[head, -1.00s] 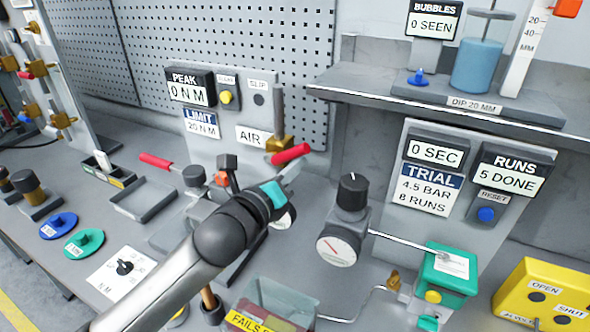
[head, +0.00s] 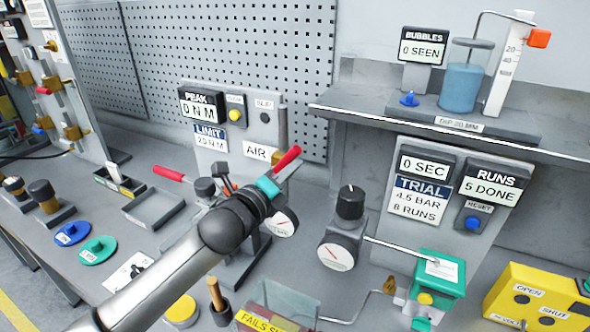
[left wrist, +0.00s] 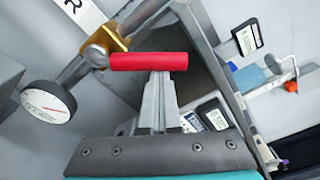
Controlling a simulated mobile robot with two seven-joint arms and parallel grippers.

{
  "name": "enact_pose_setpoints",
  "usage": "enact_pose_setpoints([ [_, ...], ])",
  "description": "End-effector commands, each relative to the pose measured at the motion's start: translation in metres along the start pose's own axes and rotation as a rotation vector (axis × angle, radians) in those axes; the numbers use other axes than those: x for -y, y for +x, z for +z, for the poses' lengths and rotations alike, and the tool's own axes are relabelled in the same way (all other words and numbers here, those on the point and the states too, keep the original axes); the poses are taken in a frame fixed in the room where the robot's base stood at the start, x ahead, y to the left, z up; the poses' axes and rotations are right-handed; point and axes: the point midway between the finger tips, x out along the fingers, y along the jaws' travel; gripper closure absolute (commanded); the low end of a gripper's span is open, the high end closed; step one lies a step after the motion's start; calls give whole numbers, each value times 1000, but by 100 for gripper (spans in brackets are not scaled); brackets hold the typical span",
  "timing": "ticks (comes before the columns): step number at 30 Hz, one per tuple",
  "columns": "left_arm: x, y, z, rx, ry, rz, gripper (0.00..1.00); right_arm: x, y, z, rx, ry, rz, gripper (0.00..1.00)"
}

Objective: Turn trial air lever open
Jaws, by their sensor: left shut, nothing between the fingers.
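The red lever (head: 287,159) below the white AIR label is tilted, its upper end to the right. In the left wrist view the red lever (left wrist: 148,61) lies across the picture, joined to a brass valve (left wrist: 105,40) on a grey pipe. My left gripper (head: 283,174) is at the lever, its fingers partly hidden by its own wrist. In the left wrist view the gripper (left wrist: 159,78) is shut with nothing between the fingers; its tips meet the lever's near side, seemingly touching. My right gripper is not in view.
A gauge (head: 281,222) hangs right of my wrist. A regulator with a black knob (head: 350,203) stands further right. A second red-handled lever (head: 168,173) is at left. A clear bin (head: 280,305) and a green box (head: 440,270) are in front.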

Motion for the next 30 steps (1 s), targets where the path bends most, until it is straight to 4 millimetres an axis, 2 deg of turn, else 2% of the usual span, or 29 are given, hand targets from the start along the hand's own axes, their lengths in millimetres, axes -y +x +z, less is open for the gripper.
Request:
enact_pose_setpoints([
  [1, 5, 0, 8, 4, -41, -4, 100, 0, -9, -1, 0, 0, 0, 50],
  [3, 5, -1, 14, 4, -104, -8, 100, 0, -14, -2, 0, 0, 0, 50],
  [15, 4, -3, 35, 4, -385, -29, 100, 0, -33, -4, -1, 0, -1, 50],
  [30, 0, -4, 43, 4, -490, -35, 100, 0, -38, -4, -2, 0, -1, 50],
])
